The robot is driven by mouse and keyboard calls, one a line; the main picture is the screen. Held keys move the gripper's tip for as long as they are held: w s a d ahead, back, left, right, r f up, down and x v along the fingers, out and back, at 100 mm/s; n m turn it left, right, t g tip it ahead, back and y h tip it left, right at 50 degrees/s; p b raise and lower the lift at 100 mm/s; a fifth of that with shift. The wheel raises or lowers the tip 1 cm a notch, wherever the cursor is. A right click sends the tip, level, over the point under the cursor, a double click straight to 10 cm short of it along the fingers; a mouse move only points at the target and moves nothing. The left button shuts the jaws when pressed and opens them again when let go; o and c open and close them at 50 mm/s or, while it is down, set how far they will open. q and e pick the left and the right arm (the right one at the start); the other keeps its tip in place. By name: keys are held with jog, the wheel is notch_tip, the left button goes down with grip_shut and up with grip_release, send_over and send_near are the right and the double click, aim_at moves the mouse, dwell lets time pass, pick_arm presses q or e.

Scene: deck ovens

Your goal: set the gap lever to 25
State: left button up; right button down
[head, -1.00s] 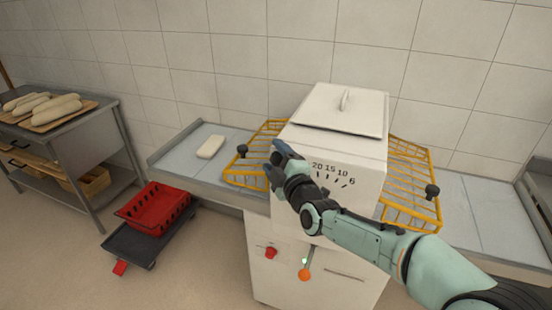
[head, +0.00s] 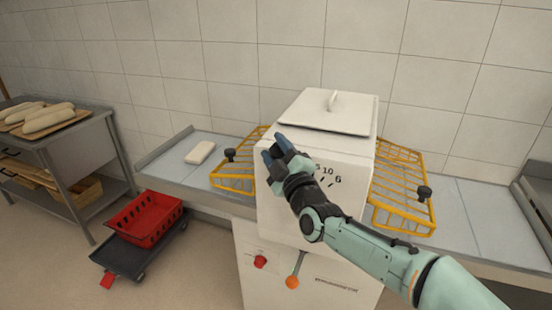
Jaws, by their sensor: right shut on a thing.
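The white machine (head: 312,215) stands in the middle of the head view. Its front has a printed scale (head: 328,171) with tick marks; 10 and 6 can be read, and the 15 is partly covered. My right gripper (head: 273,153) is at the upper left of this front, left of the visible numbers, and is shut on the gap lever. The lever itself is hidden behind the gripper and wrist, so its setting cannot be read. The high end of the scale is also covered. My left gripper is not in view.
Yellow wire guards flank the machine, left (head: 236,172) and right (head: 400,190). A lower lever with an orange knob (head: 292,282) and a red button (head: 260,262) sit below. A pale block (head: 200,152) lies on the left belt. A red crate (head: 146,220) stands on a dolly.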

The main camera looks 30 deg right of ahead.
jog(key=shift+a, duration=0.1)
jog(key=c, duration=0.6)
grip_release()
jog(key=shift+w, duration=0.1)
jog(key=shift+c, duration=0.2)
jog(key=b+v, duration=0.2)
jog(key=v, duration=1.1)
jog(key=shift+s, duration=0.25)
jog(key=shift+a, duration=0.1)
